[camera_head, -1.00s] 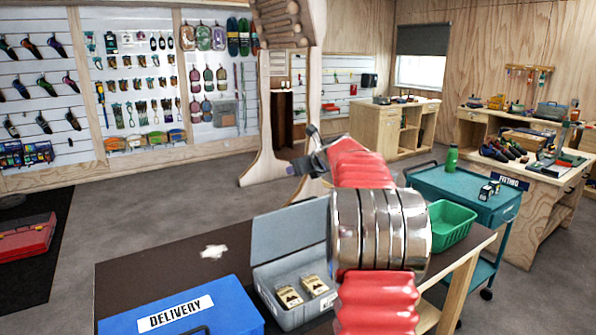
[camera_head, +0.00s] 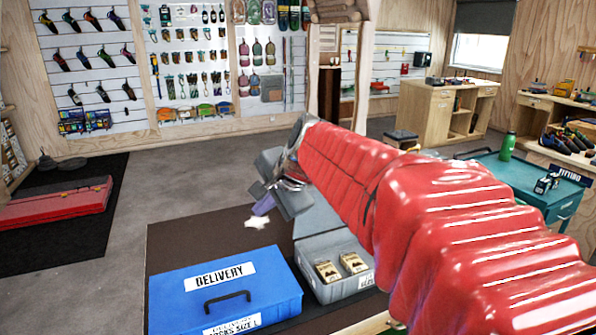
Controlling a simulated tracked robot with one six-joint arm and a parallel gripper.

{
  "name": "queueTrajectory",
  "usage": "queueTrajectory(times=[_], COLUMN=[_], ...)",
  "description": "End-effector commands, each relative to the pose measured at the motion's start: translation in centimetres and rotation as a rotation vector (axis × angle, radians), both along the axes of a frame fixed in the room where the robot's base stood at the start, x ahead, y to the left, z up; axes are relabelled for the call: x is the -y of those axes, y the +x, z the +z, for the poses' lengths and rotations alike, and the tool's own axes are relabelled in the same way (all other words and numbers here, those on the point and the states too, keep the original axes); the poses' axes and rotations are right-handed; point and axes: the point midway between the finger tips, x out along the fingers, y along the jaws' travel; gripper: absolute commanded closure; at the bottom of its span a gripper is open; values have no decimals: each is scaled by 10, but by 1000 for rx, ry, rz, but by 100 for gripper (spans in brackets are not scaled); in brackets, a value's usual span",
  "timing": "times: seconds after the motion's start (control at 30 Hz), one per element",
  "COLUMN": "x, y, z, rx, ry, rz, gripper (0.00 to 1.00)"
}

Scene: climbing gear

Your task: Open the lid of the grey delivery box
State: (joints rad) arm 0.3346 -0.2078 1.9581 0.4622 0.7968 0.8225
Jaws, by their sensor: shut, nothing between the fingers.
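The grey box (camera_head: 348,287) stands on the dark table, right of the blue box. Its lid (camera_head: 308,219) is raised at the back, so the box is open, and small packages (camera_head: 354,263) show inside. My red arm hides much of the lid and the box's right side. My gripper (camera_head: 262,203) is shut and empty, above the back of the table, left of the raised lid and apart from it as far as I can see.
A closed blue box (camera_head: 228,285) labelled "DELIVERY" with a black handle stands at the table's front. A white patch (camera_head: 258,223) lies on the dark tabletop (camera_head: 180,240). A teal cart (camera_head: 520,180) with a green bottle (camera_head: 507,146) stands at the right.

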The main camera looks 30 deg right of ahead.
Motion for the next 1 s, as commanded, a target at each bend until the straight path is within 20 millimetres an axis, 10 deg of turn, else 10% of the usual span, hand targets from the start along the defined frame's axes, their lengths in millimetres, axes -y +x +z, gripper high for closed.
queueTrajectory(times=[0.6,1.0], x=[-87,-90], y=[-182,-224], z=[-82,-111], rx=[-78,-99], ry=[-703,-884], rz=[887,1126], gripper=[100,100])
